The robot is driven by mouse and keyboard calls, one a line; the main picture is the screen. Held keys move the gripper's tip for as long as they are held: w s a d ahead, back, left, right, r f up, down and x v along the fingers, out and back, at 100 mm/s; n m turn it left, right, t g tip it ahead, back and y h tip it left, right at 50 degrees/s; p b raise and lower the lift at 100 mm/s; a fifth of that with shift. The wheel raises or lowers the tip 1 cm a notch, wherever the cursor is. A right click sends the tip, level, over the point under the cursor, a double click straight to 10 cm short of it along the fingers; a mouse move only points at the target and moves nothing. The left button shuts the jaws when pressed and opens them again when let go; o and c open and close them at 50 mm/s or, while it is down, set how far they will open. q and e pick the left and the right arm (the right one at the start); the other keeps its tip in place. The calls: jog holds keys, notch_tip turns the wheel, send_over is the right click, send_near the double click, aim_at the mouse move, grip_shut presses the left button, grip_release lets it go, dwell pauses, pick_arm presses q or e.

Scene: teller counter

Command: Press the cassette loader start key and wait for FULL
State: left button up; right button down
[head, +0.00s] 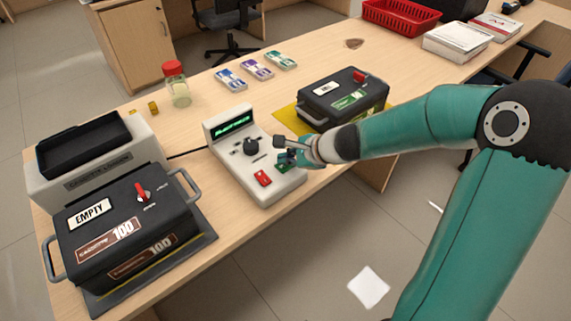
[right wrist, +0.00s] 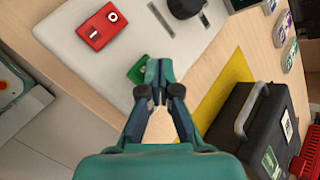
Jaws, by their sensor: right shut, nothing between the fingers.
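The grey control console (head: 225,158) stands mid-counter with a lit green display (head: 233,125) whose text I cannot read. It carries a black knob (head: 251,146), a red key (head: 263,178) and a green key (right wrist: 136,73). My right gripper (right wrist: 153,73) is shut and empty, its tips at the green key and partly covering it; I cannot tell whether they touch it. The cassette loader (head: 60,187) stands at the left with an empty black tray on top. In front of it, a black cassette (head: 120,262) marked 100 shows an EMPTY label. My left gripper is out of view.
Another black cassette (head: 345,95) with a red knob sits on a yellow mat (head: 290,118) right of the console. Banknote bundles (head: 257,69) and a red-lidded jar (head: 177,85) stand behind. A red basket (head: 400,14) and paper stacks (head: 457,42) are at the far right.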

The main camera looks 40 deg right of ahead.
aim_at(287, 166)
jog(key=shift+f+b, duration=0.4)
jog(key=shift+r, duration=0.15)
dwell(0.4)
jog(key=shift+r+p, duration=0.75)
jog(key=shift+p, duration=0.05)
jog(key=shift+r, duration=0.1)
notch_tip(287, 166, up, 5)
jog(key=p, duration=0.4)
jog(key=shift+p, duration=0.4)
dwell(0.3)
